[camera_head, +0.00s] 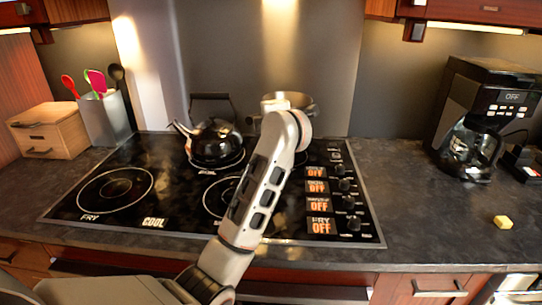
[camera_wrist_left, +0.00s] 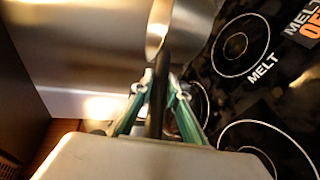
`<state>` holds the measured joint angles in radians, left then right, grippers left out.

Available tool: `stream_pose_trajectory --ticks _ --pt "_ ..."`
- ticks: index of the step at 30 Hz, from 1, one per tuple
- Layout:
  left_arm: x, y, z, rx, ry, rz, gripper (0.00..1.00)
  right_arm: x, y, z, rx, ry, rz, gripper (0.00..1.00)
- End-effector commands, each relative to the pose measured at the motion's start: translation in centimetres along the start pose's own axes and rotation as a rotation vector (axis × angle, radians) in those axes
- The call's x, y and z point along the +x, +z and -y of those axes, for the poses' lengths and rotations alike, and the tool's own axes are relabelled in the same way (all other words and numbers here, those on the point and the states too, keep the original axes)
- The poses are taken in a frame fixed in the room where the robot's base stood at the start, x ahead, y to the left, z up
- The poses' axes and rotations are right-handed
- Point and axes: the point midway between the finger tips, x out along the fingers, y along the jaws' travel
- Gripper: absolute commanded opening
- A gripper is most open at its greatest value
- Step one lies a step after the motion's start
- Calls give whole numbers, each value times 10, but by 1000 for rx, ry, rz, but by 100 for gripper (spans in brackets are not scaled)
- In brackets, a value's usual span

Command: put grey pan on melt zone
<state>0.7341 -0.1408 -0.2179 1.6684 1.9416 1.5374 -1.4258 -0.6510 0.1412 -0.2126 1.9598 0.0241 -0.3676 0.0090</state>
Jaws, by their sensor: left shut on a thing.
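The grey pan (camera_head: 290,101) is at the back of the cooktop, partly hidden behind my left arm in the head view. Its metal side (camera_wrist_left: 190,25) fills the top of the left wrist view. My left gripper (camera_wrist_left: 162,92) has its green fingers shut on the pan's dark handle (camera_wrist_left: 156,115). The head view hides this gripper behind the arm. The melt zone (camera_wrist_left: 238,46) is a bare ring with a MELT label, right of the pan in the wrist view. I cannot tell whether the pan touches the cooktop. My right gripper is in neither view.
A black kettle (camera_head: 216,142) stands on the back left burner, close to the pan. The front left ring (camera_head: 114,190) is bare. Knobs with OFF displays (camera_head: 318,187) line the cooktop's right side.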

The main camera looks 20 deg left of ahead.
Motion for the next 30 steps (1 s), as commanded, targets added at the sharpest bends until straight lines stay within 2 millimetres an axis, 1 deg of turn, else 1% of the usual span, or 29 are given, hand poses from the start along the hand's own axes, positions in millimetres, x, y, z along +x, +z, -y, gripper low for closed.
stream_pose_trajectory --ticks 1,3,6,9,17,21,24,27,30 --pt "4 -2 13 3 2 -2 0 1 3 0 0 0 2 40" --pt "7 -3 28 4 3 -1 0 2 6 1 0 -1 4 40" --pt "12 -4 48 3 4 -1 0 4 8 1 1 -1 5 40" --pt "16 -5 62 2 4 0 0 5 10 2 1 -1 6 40" --pt "21 -6 81 1 5 0 0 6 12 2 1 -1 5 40" --pt "27 -8 105 3 3 0 0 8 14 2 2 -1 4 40" --pt "30 -8 119 3 4 -1 0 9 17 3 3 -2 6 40" --pt "32 -8 126 1 6 1 0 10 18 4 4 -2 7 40" --pt "32 -8 127 0 7 1 0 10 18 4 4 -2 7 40"
